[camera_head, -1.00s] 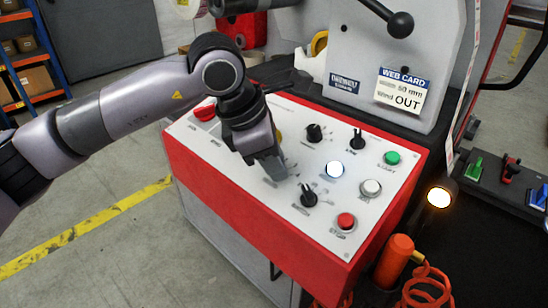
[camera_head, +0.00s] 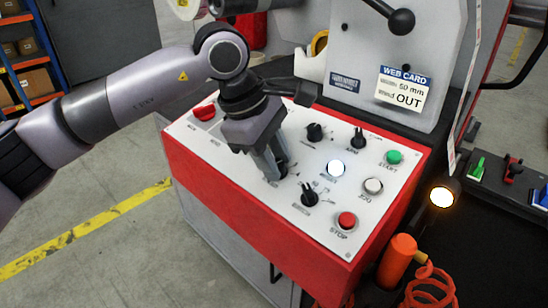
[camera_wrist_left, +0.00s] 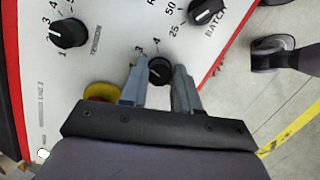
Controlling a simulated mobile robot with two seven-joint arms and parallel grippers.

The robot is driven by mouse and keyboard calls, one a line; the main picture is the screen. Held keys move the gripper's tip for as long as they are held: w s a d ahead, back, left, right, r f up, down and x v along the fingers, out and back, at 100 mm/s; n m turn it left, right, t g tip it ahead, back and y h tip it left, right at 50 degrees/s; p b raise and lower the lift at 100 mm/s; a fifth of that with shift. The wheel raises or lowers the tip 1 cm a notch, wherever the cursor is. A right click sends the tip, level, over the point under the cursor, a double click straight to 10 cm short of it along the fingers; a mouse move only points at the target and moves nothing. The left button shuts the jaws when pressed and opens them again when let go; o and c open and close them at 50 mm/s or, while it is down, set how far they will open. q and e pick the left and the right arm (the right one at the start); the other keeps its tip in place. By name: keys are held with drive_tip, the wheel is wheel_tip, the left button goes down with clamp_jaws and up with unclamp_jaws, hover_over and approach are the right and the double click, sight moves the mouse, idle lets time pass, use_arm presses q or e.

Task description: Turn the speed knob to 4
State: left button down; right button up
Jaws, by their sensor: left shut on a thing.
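In the left wrist view a round black knob (camera_wrist_left: 159,70) sits between the two fingers of my left gripper (camera_wrist_left: 160,88). The printed numbers 3 and 4 show just beyond it on the white panel. I take it as the speed knob, but its name label is hidden. My left gripper is shut on it. Its pointer is too dark to read. In the head view my left gripper (camera_head: 273,175) points down at the panel's front left part, and the fingers hide the knob. My right gripper is not in view.
The white panel (camera_head: 222,158) also bears a BATCH knob (camera_wrist_left: 205,12), a knob with its own scale (camera_wrist_left: 67,33), a red STOP button (camera_head: 346,220), a green START button (camera_head: 394,157) and a lit white button (camera_head: 336,168). A yellow and red button (camera_wrist_left: 103,91) is close beside the left finger.

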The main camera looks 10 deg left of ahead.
sight(264, 180)
use_arm(q)
drive_tip(key=m, duration=0.4)
drive_tip(key=shift+m+g+y, duration=0.3)
drive_tip(key=shift+g, duration=0.1)
drive_tip(key=m+p, duration=0.1)
drive_tip(key=m, duration=0.3)
drive_tip(key=shift+y, duration=0.3)
drive_tip(key=c, duration=0.8)
unclamp_jaws()
drive_tip(key=shift+c, duration=0.2)
drive_tip(key=shift+r, duration=0.1)
drive_tip(key=v, duration=0.7)
drive_tip(key=shift+w+p, duration=0.15)
drive_tip(key=shift+p, duration=0.15)
